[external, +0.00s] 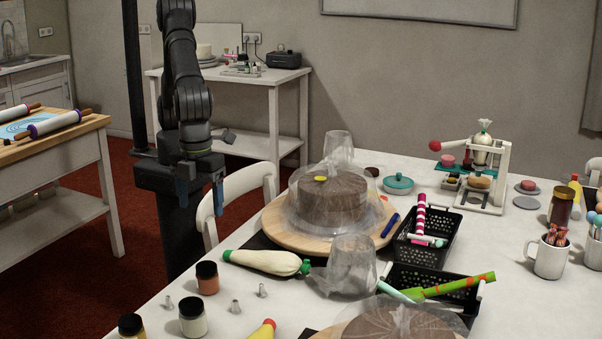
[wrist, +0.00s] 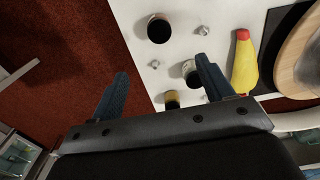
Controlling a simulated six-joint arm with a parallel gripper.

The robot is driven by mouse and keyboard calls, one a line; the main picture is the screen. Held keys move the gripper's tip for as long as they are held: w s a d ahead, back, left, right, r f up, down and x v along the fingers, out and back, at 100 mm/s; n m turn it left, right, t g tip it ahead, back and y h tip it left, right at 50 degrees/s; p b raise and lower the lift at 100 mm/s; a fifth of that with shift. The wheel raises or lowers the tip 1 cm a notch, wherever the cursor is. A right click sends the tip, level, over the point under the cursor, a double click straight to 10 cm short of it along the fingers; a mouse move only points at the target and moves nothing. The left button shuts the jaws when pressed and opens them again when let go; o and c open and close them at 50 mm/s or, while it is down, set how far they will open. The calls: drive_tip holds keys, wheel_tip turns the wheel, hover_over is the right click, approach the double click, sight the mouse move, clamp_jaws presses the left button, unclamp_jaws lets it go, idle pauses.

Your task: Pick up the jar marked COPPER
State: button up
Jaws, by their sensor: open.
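Three dark-lidded jars stand at the near left of the white table: an orange-brown jar (external: 208,282), a whitish jar (external: 193,320) and a yellowish jar (external: 131,328). No label is legible; the orange-brown one has the copper colour. In the wrist view it appears to be the top jar (wrist: 159,29), with the whitish jar (wrist: 189,72) and yellowish jar (wrist: 171,101) lower, the last near the gripper's base. My gripper (external: 200,197) is open and empty, pointing down, well above jar height.
Small metal nozzles (external: 235,307) lie among the jars. A yellow piping bag (external: 262,333) and a white piping bag (external: 262,262) lie close by. A covered cake turntable (external: 274,223) and black baskets (external: 449,246) stand farther right. A white chair (external: 207,222) is at the table's edge.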

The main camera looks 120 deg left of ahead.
sight(209, 262)
drive_tip(key=s+a+f+n+t+h, duration=0.3)
drive_tip(key=s+a+n, duration=0.1)
drive_tip(key=n, duration=0.5)
drive_tip(key=x, duration=1.1)
drive_tip(key=shift+w+d+f, duration=0.1)
drive_tip(key=shift+d+f, duration=0.1)
drive_tip(key=shift+d, duration=0.1)
drive_tip(key=shift+x, duration=2.7)
drive_tip(key=shift+a, duration=0.1)
drive_tip(key=shift+c, duration=0.4)
drive_tip(key=c, duration=1)
